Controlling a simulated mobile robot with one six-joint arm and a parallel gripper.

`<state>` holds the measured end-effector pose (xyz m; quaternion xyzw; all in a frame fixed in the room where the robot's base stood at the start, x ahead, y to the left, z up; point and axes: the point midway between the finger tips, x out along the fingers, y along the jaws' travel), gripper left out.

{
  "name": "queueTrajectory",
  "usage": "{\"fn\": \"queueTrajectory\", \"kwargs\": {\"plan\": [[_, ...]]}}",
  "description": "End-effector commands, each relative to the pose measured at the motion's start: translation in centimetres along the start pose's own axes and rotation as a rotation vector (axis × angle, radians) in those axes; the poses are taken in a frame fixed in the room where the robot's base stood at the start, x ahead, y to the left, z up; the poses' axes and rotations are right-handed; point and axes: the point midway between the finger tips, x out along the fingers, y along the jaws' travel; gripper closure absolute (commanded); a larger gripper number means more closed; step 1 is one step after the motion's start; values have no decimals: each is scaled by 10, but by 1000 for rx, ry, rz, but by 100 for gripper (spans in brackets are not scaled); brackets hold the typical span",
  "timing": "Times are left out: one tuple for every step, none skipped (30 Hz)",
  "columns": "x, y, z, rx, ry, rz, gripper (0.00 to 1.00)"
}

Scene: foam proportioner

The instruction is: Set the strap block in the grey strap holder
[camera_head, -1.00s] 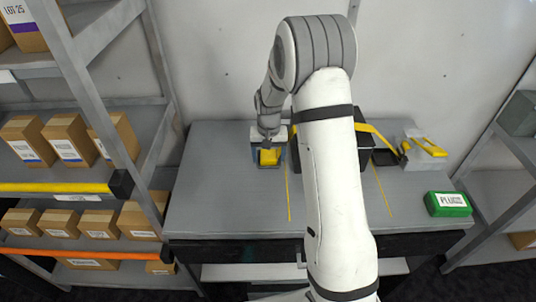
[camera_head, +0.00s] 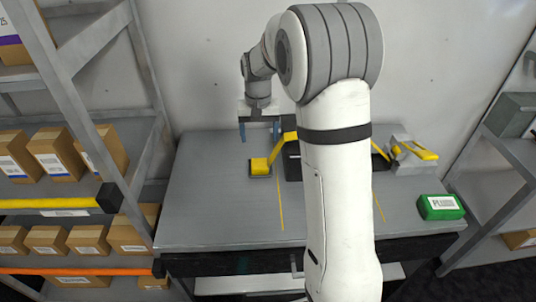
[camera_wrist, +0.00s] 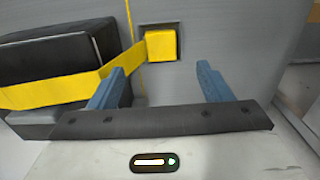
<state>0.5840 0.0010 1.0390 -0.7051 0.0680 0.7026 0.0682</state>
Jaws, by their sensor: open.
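The yellow strap block (camera_head: 259,166) sits in the small dark-rimmed grey strap holder (camera_head: 250,175) on the left part of the bench. In the wrist view the block (camera_wrist: 160,46) lies within the holder's dark rim (camera_wrist: 178,29), at the end of a yellow strap (camera_wrist: 60,92). My gripper (camera_head: 259,134) is open and empty, raised above and behind the block, apart from it. In the wrist view its two blue fingers (camera_wrist: 161,88) stand wide apart with nothing between them.
A dark box (camera_wrist: 40,65) under the strap stands right of the holder. A yellow-handled tool (camera_head: 412,152) and a green box (camera_head: 441,206) are on the bench's right side. Shelves with cartons (camera_head: 60,155) stand at left. The bench's left front is clear.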

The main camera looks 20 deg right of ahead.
Motion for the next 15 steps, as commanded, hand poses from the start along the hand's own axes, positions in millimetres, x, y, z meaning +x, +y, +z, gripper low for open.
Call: {"fn": "queueTrajectory", "kwargs": {"plan": [[-8, 2, 6, -4, 8, -2, 28], [-13, 2, 11, -8, 14, -3, 28], [-20, 4, 19, -14, 22, -4, 28], [-26, 6, 26, -19, 31, -6, 28], [-32, 8, 35, -24, 39, -7, 28], [-40, 10, 46, -32, 50, -9, 28], [-46, 12, 56, -39, 59, -10, 28], [-52, 15, 66, -46, 69, -12, 28], [-59, 17, 79, -55, 82, -14, 28], [-63, 20, 88, -61, 91, -15, 28], [-68, 22, 98, -68, 100, -16, 28], [-72, 24, 111, -77, 112, -17, 28], [-76, 26, 121, -83, 121, -18, 28], [-79, 29, 131, -89, 130, -19, 28], [-82, 32, 145, -99, 142, -20, 28]]}}
